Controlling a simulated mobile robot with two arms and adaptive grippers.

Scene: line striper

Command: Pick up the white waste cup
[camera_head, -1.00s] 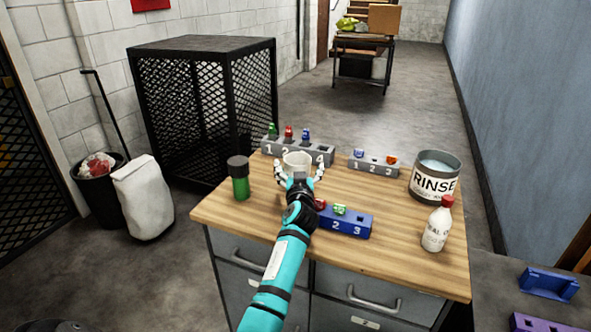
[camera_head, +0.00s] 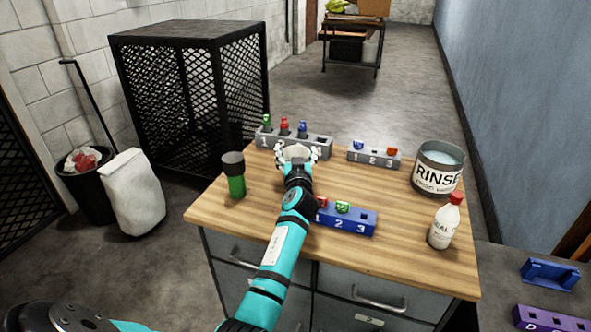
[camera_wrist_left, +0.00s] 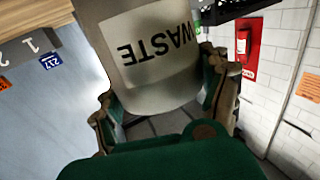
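The white waste cup (camera_wrist_left: 158,60) fills the top of the left wrist view, with its WASTE label upside down. In the head view the cup (camera_head: 295,151) is mostly hidden behind my left gripper (camera_head: 302,153), at the table's back edge side. My left gripper's fingers also show in the left wrist view (camera_wrist_left: 165,95), one on each side of the cup. They are spread wide around the cup and look open; contact is hard to judge. My right gripper is not in view.
A grey numbered rack (camera_head: 320,146) stands just behind the cup. A smaller grey rack (camera_head: 373,158) is to its right, a blue rack (camera_head: 347,222) in front.

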